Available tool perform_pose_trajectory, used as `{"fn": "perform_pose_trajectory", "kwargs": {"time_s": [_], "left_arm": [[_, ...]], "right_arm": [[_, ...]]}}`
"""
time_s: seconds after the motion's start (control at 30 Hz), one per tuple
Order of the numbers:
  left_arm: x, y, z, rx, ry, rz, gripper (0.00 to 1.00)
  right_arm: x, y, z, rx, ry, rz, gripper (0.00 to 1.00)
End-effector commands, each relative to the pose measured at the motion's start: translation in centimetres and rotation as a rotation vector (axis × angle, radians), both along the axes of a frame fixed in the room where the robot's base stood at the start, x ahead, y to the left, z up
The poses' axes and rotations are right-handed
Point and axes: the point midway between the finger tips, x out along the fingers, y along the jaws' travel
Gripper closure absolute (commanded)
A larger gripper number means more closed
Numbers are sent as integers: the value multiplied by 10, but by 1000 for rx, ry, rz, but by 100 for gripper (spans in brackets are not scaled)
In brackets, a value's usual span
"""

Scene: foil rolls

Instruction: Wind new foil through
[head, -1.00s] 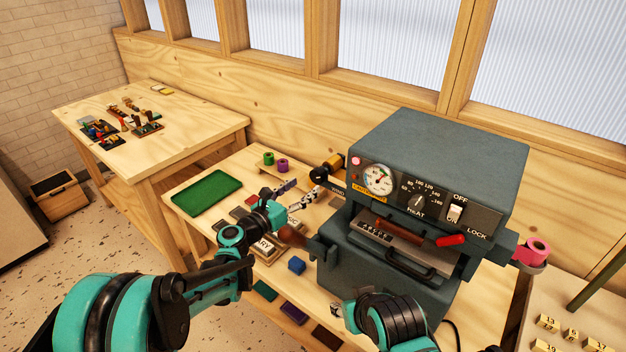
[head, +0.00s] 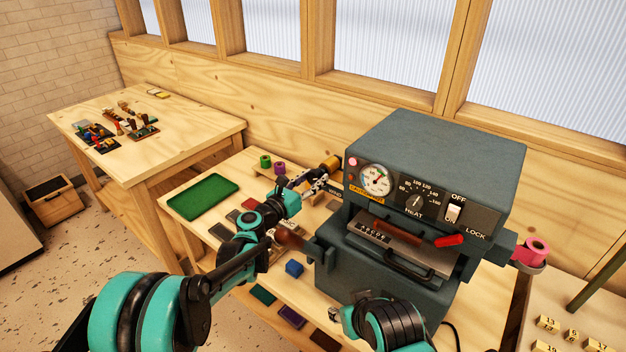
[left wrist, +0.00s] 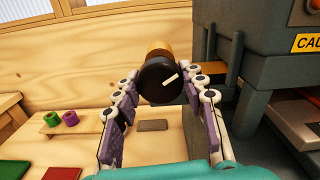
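The grey foil machine (head: 430,150) stands on the bench. A gold foil roll (head: 331,164) sits on its left side; in the left wrist view the roll (left wrist: 158,50) has a black knob (left wrist: 160,80) with a white mark facing me. My left gripper (head: 303,181) is at this knob. In the left wrist view its two fingers (left wrist: 163,77) stand open on either side of the knob, with gaps visible. A pink roll (head: 537,247) sits on the machine's right side.
Green (head: 265,161) and purple (head: 280,168) spools stand on a small wooden stand behind my left gripper. A green tray (head: 203,198) lies to the left. A blue block (head: 294,268) lies before the machine. A side table (head: 180,140) holds small items.

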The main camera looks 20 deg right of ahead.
Motion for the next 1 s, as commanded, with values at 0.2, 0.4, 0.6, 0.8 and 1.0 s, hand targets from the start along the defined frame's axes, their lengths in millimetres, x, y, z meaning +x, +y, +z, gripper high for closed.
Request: {"fn": "perform_pose_trajectory", "kwargs": {"time_s": [0.2,0.4,0.6,0.8,1.0], "left_arm": [[0,0,0,6,-8,-1,88],[0,0,0,44,-57,-1,88],[0,0,0,128,-164,-1,88],[0,0,0,241,-309,0,88],[0,0,0,359,-460,0,88]], "right_arm": [[0,0,0,0,0,0,60],[0,0,-1,0,0,0,60],[0,0,-2,0,0,0,60],[0,0,-4,0,0,0,60],[0,0,-6,0,0,0,60]]}}
